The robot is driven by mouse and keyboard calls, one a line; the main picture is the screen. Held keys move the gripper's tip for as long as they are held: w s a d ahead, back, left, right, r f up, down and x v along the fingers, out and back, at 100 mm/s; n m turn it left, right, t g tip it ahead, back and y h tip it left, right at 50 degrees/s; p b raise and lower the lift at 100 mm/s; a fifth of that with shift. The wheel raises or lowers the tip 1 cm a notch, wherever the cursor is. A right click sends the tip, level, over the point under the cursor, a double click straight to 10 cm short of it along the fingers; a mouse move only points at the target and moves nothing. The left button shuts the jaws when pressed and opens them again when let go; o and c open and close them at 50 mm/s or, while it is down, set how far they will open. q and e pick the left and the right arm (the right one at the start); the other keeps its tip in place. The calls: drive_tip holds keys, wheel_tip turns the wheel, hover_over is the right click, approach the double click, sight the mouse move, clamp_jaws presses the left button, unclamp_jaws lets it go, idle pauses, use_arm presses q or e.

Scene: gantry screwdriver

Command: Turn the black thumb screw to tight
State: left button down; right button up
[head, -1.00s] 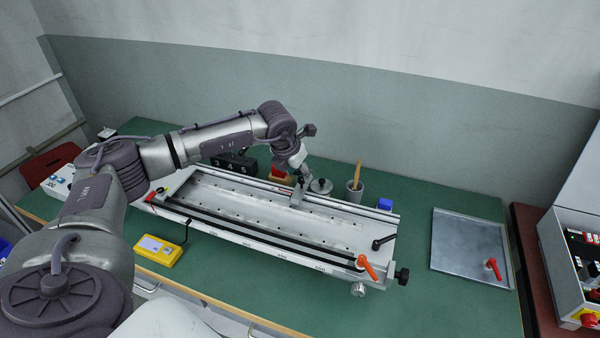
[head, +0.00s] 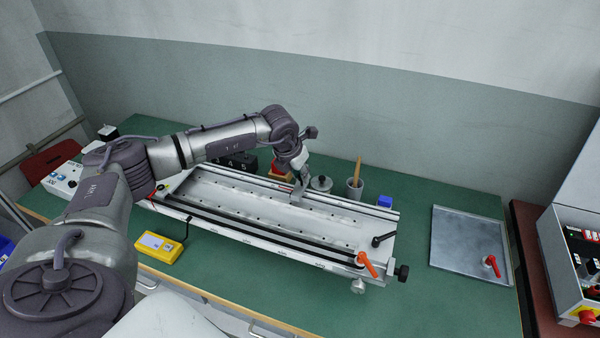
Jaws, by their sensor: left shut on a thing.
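My left gripper (head: 299,184) is over the back rail of the long metal fixture (head: 325,222), pointing down. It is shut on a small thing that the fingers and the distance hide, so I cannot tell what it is. A small upright metal piece (head: 296,198) shows just under the fingers. A black knob (head: 402,273) sticks out at the fixture's right end, well away from the gripper. Whether it is the thumb screw, and how tight it is, I cannot tell. My right gripper is not in view.
An orange lever (head: 367,264) and a black lever (head: 383,240) stand at the fixture's right end. A yellow box (head: 158,247) lies in front; a metal tray (head: 470,247) lies right.

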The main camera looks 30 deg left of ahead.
use_arm(q)
drive_tip(key=shift+a+f+m+h+b, duration=0.15)
drive_tip(key=shift+m+h+b, duration=0.25)
drive_tip(key=shift+m+b, duration=0.6)
drive_tip(key=shift+w+m+h+b, duration=0.1)
drive_tip(key=shift+m+h+b, duration=0.7)
drive_tip(key=shift+m, duration=1.1)
drive_tip(key=shift+r, duration=0.2)
drive_tip(key=c, duration=1)
unclamp_jaws()
